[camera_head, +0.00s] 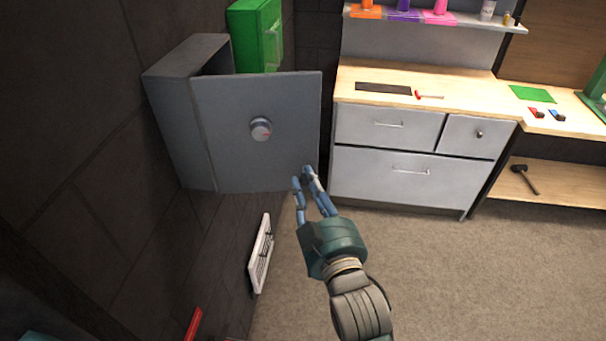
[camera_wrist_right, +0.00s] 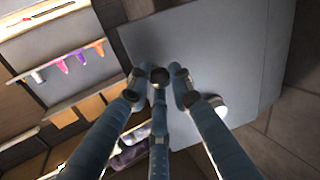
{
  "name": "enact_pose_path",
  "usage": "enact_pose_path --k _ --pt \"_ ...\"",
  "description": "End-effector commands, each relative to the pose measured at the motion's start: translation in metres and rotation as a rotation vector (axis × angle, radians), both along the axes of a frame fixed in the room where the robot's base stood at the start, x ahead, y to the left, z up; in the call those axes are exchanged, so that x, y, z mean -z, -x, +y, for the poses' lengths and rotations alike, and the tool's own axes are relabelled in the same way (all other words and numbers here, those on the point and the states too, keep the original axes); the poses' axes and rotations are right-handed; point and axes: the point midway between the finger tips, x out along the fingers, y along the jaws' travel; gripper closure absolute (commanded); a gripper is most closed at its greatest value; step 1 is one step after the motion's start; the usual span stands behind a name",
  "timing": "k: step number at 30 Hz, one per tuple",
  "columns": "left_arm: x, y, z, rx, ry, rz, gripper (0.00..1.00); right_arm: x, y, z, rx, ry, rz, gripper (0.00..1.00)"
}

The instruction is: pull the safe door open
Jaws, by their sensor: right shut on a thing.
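The grey safe (camera_head: 185,125) is fixed to the dark wall at the left. Its door (camera_head: 225,150) stands swung out from the body, with a dark gap showing at the top. A round knob (camera_head: 261,129) is on the door's face. My right gripper (camera_head: 305,176) is at the door's lower free corner, its fingers shut on the door's edge. The door (camera_wrist_right: 225,50) fills much of the right wrist view, with the fingers (camera_wrist_right: 162,80) at its edge. The safe's inside is mostly hidden.
A green box (camera_head: 254,35) hangs on the wall behind the safe. A workbench with grey drawers (camera_head: 388,125) stands at the back right of the door. A white panel (camera_head: 261,255) is low on the left wall. The carpeted floor (camera_head: 440,270) at the right is clear.

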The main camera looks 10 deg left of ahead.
Motion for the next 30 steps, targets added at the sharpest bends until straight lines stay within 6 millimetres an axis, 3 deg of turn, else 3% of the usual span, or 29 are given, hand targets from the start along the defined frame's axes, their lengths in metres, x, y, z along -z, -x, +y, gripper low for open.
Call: enact_pose_path --k 1,15,16,19,30 --pt "-0.0018 -0.0012 0.0002 0.000 0.000 -0.001 0.47 -0.0094 0.0021 0.0005 0.001 -0.012 -0.015 1.00" --pt "-0.0022 -0.0016 -0.0081 -0.002 0.009 -0.003 0.47 -0.0092 0.0044 -0.0006 0.006 -0.015 -0.015 1.00" --pt "-0.0022 -0.0016 -0.0086 -0.002 0.010 -0.003 0.47 -0.0092 0.0044 -0.0006 0.006 -0.015 -0.015 0.77" --pt "-0.0022 -0.0016 -0.0088 -0.001 0.010 -0.003 0.47 -0.0084 0.0043 -0.0007 0.007 -0.013 -0.014 0.60" --pt "-0.0017 0.0023 -0.0017 -0.001 0.002 0.001 0.47 -0.0025 0.0096 -0.0044 0.008 -0.005 -0.005 0.60"
